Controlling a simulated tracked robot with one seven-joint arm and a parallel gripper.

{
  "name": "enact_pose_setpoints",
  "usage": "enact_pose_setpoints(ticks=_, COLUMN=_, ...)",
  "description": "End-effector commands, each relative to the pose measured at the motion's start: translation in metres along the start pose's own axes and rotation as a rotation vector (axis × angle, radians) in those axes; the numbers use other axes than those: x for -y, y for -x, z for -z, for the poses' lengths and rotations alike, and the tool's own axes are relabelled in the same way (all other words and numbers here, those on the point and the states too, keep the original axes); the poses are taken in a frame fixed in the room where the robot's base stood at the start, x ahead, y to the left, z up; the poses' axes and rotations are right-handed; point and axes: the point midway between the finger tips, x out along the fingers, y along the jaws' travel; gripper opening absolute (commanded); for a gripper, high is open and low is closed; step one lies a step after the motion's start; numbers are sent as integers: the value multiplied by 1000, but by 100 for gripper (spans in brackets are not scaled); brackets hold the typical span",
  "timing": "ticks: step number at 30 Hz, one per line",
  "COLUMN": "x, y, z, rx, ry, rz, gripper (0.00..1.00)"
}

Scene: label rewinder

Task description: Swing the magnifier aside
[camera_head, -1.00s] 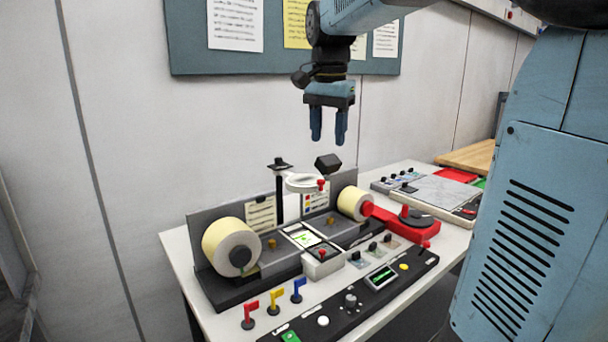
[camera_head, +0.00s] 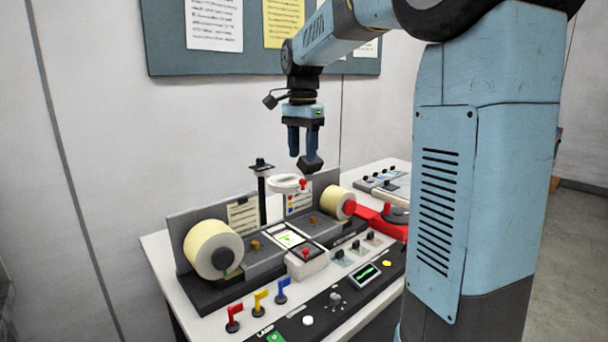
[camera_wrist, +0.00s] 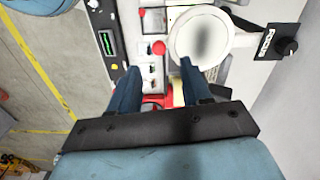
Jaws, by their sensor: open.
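The magnifier (camera_head: 287,183) is a round white-rimmed lens with a red knob (camera_head: 303,184), held out from a dark post (camera_head: 262,195) over the middle of the rewinder. In the wrist view the round lens (camera_wrist: 200,38) is large, with the red knob (camera_wrist: 158,47) at its left side. My gripper (camera_head: 301,154) points down, above and slightly right of the magnifier, apart from it. Its two fingers are open with nothing between them. In the wrist view the gripper (camera_wrist: 158,78) has its fingertips just below the lens.
A dark block-shaped head (camera_head: 310,164) stands close by the fingertips. Label rolls sit left (camera_head: 213,249) and right (camera_head: 335,201), with a red arm (camera_head: 378,219) at the right. Red, yellow and blue flag levers (camera_head: 259,299) line the front. Air above the bench is free.

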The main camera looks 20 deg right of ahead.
Motion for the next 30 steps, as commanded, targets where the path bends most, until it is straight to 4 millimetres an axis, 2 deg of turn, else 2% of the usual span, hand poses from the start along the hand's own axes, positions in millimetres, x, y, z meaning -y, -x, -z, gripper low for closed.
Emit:
enact_pose_setpoints(ticks=6, x=-1, y=-38, z=0, rx=2, ry=0, rz=-3, gripper=48)
enact_pose_setpoints(ticks=12, x=0, y=-59, z=0, rx=1, ry=0, rz=-1, gripper=48)
enact_pose_setpoints(ticks=25, x=0, y=-66, z=0, rx=0, ry=-1, rz=0, gripper=48)
enact_pose_setpoints(ticks=30, x=0, y=-66, z=1, rx=0, ry=-1, rz=0, gripper=32)
